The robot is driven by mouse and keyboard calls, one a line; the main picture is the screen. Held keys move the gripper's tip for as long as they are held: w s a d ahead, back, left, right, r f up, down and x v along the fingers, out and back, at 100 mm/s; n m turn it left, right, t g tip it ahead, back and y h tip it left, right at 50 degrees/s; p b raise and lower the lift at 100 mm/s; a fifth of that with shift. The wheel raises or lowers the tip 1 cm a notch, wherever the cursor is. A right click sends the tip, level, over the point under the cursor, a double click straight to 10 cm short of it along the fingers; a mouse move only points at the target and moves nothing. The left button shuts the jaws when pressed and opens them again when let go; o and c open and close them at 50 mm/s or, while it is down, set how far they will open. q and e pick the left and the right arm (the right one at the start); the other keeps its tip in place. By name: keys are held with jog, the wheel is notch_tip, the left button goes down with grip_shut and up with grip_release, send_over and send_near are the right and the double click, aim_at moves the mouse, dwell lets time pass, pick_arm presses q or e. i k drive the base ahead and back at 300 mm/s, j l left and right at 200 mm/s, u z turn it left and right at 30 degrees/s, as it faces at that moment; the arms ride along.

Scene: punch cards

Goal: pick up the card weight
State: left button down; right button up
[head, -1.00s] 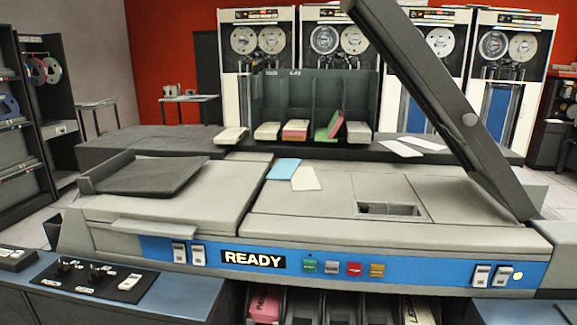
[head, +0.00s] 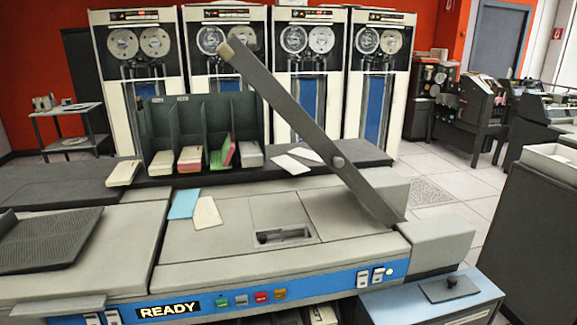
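A dark flat plate with a small raised knob (head: 449,288), which looks like the card weight, lies on the blue top of a side desk (head: 390,305) at the lower right of the head view. Nothing touches it from above. It lies to the right of the card machine's blue front panel. Neither of my grippers shows in the head view.
The card machine (head: 225,260) with a READY sign fills the lower left. Its long dark bar (head: 290,108) stands raised at a slant. Loose cards (head: 184,203) lie on the machine. A dark cabinet (head: 535,240) stands close at the right.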

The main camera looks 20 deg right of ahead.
aim_at(450, 287)
jog(key=z, duration=0.45)
jog(key=i+l+z, duration=0.1)
jog(key=z, duration=0.35)
jog(key=l+z, duration=0.1)
jog(key=z, duration=0.3)
jog(key=i+z, duration=0.1)
jog(key=z, duration=0.35)
jog(key=l+u, duration=0.1)
jog(key=u, duration=0.5)
jog(key=i+l+u, duration=0.2)
jog(key=l, duration=0.2)
jog(key=i+l+u, duration=0.1)
jog(key=l+u, duration=0.15)
jog(key=i+l+u, duration=0.2)
jog(key=l, duration=0.35)
jog(key=l+u, duration=0.25)
jog(key=l, duration=0.15)
